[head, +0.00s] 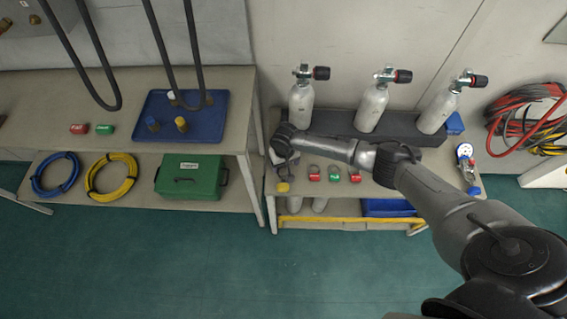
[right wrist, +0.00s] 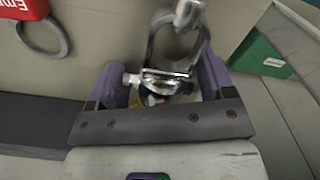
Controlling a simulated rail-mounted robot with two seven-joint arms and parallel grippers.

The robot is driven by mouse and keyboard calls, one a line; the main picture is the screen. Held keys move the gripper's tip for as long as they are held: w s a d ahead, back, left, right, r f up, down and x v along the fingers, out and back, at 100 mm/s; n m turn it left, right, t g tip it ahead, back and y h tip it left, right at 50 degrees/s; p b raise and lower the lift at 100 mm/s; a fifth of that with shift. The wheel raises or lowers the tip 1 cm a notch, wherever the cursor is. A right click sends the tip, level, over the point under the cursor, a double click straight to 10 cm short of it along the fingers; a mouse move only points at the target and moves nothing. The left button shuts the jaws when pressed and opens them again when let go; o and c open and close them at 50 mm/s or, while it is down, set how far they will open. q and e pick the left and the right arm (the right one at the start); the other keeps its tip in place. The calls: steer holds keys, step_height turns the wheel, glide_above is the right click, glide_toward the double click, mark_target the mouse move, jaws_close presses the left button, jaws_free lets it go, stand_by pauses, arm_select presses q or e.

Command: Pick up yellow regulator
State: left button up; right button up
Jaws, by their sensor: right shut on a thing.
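My right gripper (head: 281,153) is at the left end of the low bench. It is shut on the yellow regulator, whose yellow end (head: 283,187) shows just below the gripper in the head view. In the right wrist view, the regulator's chrome body and yoke (right wrist: 172,78) sit between the purple fingers of the gripper (right wrist: 163,84). Only a little yellow shows there, and the rest is hidden by the gripper. I cannot tell whether the regulator still touches the bench. My left gripper is out of view.
Ringed red and green tags (head: 333,174) lie close right of the gripper. Three cylinders (head: 372,108) stand behind. A blue-ended regulator (head: 466,156) is at the bench's right end. Left are a table with a blue tray (head: 212,128) and a green case (head: 190,178) below. The floor is clear.

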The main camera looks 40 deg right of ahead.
steer(key=shift+c, duration=0.6)
steer(key=shift+r, duration=0.1)
steer(key=shift+r+p, duration=0.3)
steer(key=shift+r, duration=0.25)
step_height(320, 180, up, 4)
steer(key=shift+f+p, duration=0.25)
steer(key=shift+p, duration=0.6)
steer(key=s+d+r+p, duration=0.4)
steer(key=s+d+r, duration=0.1)
steer(key=s, duration=0.5)
steer(key=shift+s+d+r, duration=0.15)
steer(key=shift+d+r, duration=0.05)
steer(key=shift+r, duration=0.45)
